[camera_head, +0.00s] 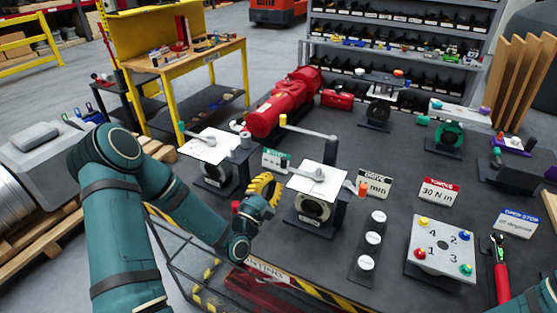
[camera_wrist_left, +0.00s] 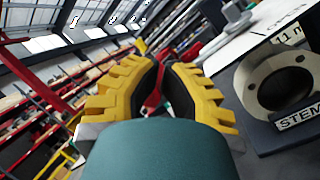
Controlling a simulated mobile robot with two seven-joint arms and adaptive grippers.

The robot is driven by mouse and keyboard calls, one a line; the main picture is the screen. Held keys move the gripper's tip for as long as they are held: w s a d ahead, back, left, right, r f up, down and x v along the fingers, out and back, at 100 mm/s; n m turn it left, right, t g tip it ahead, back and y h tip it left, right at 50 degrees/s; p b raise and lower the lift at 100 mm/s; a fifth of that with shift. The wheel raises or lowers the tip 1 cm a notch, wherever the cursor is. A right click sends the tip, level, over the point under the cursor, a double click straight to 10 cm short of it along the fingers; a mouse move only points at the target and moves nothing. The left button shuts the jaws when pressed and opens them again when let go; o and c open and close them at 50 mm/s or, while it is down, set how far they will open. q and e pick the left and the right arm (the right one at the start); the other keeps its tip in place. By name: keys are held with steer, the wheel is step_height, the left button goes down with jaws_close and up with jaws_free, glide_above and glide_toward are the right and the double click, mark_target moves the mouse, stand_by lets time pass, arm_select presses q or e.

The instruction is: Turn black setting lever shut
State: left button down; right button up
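Two valve units with white top plates stand at the near side of the dark table: a left one (camera_head: 210,146) and a middle one (camera_head: 318,181). Each carries a grey lever, the left one green-tipped, the middle one (camera_head: 308,130) yellow-tipped. I cannot tell for certain which part is the black setting lever. My left gripper (camera_head: 266,190) is between these two units, just left of the middle one, and holds nothing visible. In the left wrist view its yellow toothed fingers (camera_wrist_left: 160,78) have a narrow gap between them. A round-holed unit (camera_wrist_left: 278,83) is at right there. My right gripper is out of view.
A red cylinder (camera_head: 283,103) lies behind the units. A numbered plate (camera_head: 441,247), white-capped block (camera_head: 372,242), red-handled tool (camera_head: 501,275) and signs (camera_head: 439,191) occupy the right side. A striped table edge (camera_head: 290,284) runs below the gripper. A yellow workbench (camera_head: 180,65) stands behind.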

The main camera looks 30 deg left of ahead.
arm_select(q)
steer(key=s+d+f+n+g+y+p, duration=0.1)
steer(key=s+n+g+y, duration=0.15)
steer(key=n, duration=0.45)
steer(key=s+d+f+n+g+y+p, duration=0.1)
steer(key=s+d+n+y+p, duration=0.15)
steer(key=n, duration=0.35)
steer(key=w+a+n+y+b, duration=0.1)
steer(key=w+a+b, duration=0.3)
steer(key=w, duration=0.8)
steer(key=shift+w+a+n+g+b, duration=0.3)
steer(key=shift+w+a+g+b, duration=0.1)
steer(key=shift+a+g, duration=0.05)
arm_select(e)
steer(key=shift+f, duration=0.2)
arm_select(q)
steer(key=shift+w+a+r+b, duration=0.2)
steer(key=shift+w+b, duration=0.25)
steer(key=shift+b, duration=0.25)
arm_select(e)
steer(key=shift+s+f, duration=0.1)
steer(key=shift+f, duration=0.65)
